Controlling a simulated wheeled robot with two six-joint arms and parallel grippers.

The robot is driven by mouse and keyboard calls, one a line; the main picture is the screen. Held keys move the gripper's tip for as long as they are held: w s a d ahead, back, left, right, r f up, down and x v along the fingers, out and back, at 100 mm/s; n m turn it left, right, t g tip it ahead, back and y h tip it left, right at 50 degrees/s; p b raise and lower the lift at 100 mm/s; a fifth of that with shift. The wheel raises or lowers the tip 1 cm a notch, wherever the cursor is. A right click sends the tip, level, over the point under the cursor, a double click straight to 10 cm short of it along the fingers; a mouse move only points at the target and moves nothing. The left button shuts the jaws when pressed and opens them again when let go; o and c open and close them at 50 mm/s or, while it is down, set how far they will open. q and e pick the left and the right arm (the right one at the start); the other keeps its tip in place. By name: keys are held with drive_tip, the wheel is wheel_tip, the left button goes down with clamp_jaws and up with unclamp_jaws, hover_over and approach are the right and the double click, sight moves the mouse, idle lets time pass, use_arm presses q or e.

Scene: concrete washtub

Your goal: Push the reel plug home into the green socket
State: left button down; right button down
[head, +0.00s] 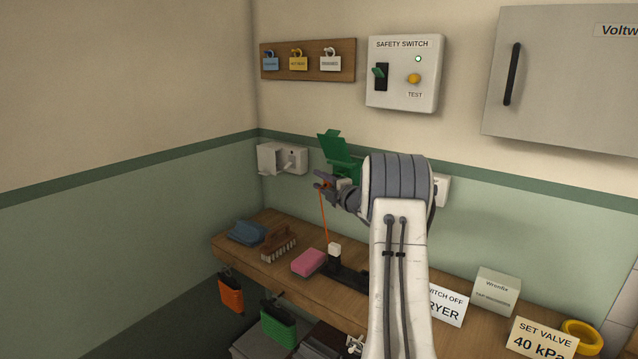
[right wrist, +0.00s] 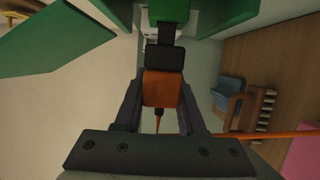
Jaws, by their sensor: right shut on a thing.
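The green socket (head: 343,170) is on the wall with its green lid (head: 333,147) raised; my right gripper partly hides it. My right gripper (head: 325,187) is in front of the socket, shut on the reel plug (right wrist: 161,88), which has an orange body and a black front. In the right wrist view, the plug lies between the fingers and its narrow black nose points at the green socket (right wrist: 168,10). The nose meets the socket's edge in the picture; I cannot tell how deep it sits. An orange cord (head: 324,216) hangs from the plug. My left gripper is out of view.
A white double socket (head: 291,158) is left of the green one. Below, the wooden bench (head: 290,282) holds a pink sponge (head: 309,262), a brush (head: 278,243) and a blue item (head: 248,232). The safety switch box (head: 403,73) is above.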

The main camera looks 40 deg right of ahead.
drive_tip(key=shift+w+d, duration=0.15)
drive_tip(key=shift+d, duration=0.55)
drive_tip(key=shift+c, duration=2.1)
unclamp_jaws()
drive_tip(key=s, duration=1.2)
drive_tip(key=shift+a, duration=0.4)
